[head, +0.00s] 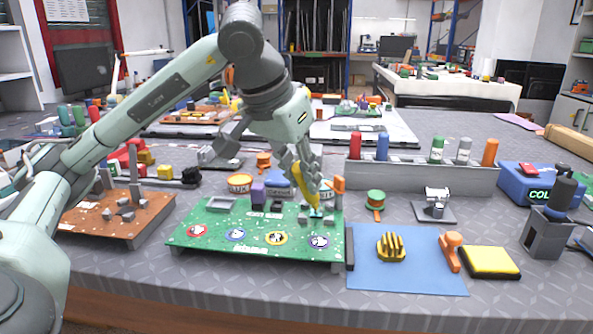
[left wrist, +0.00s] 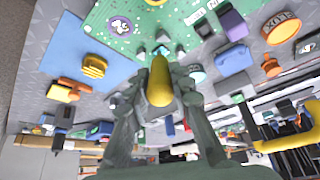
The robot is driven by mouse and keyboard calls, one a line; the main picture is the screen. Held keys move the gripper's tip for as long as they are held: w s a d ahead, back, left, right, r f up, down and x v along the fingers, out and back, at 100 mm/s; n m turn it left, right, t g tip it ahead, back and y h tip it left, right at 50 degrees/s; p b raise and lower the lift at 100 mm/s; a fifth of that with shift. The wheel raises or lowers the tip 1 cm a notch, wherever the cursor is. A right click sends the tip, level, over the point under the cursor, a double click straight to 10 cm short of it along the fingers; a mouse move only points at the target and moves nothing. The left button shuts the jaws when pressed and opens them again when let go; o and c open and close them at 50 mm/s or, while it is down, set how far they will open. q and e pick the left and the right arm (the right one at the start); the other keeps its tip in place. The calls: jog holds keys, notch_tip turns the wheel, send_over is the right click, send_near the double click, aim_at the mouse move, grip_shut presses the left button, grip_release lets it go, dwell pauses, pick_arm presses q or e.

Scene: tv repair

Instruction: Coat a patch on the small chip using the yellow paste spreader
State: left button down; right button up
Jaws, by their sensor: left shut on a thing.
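My left gripper (head: 311,184) is shut on the yellow paste spreader (head: 301,188), which points down at the right rear part of the green circuit board (head: 207,232). In the left wrist view the yellow spreader (left wrist: 160,83) stands between the two fingers, its handle toward the camera. The small chip (head: 315,212) lies under the spreader's tip, with a teal patch showing there. A teal spot on the chip (left wrist: 161,50) also shows just beyond the spreader in the left wrist view. I cannot tell if tip and chip touch. My right gripper is not in view.
A blue mat (head: 405,284) with a yellow ribbed part (head: 391,247) lies right of the board. An orange-handled tool (head: 451,250) and a yellow-black pad (head: 489,262) are nearby. A grey rack (head: 425,176) holds several colored tubes behind. A brown board (head: 110,224) lies left.

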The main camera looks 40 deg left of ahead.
pick_arm(q)
jog(key=shift+w+d, duration=0.15)
jog(key=shift+f, duration=0.1)
jog(key=shift+s+a+b, duration=0.4)
jog(key=shift+a+b, duration=0.2)
jog(key=shift+a, duration=0.05)
jog(key=shift+d, duration=0.1)
